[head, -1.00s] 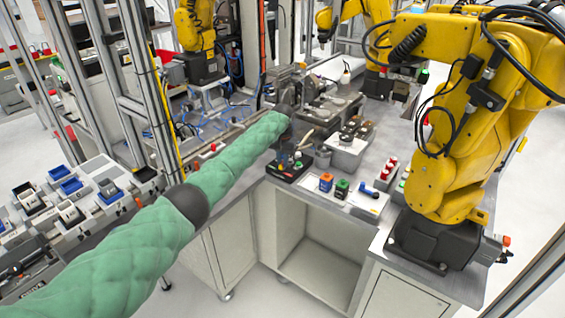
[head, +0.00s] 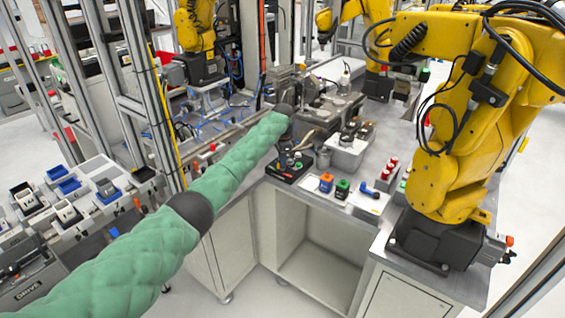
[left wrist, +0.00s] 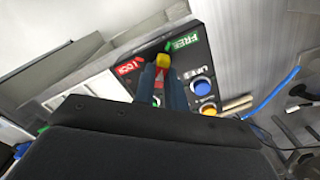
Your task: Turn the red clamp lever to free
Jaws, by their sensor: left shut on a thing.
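In the left wrist view, my left gripper (left wrist: 161,72) is shut on the red clamp lever (left wrist: 160,77), with one blue-grey finger on each side. The lever's yellow tip (left wrist: 163,61) shows between and past the fingertips. The lever stands on a dark panel, between the red LOCK label (left wrist: 128,68) on the left and the green FREE label (left wrist: 184,43) on the right. The lever's base is hidden by the fingers. My right gripper is not in view.
A blue button (left wrist: 202,87) and a yellow button (left wrist: 207,109) sit right of the lever. A large yellow robot arm (head: 455,150) stands at right.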

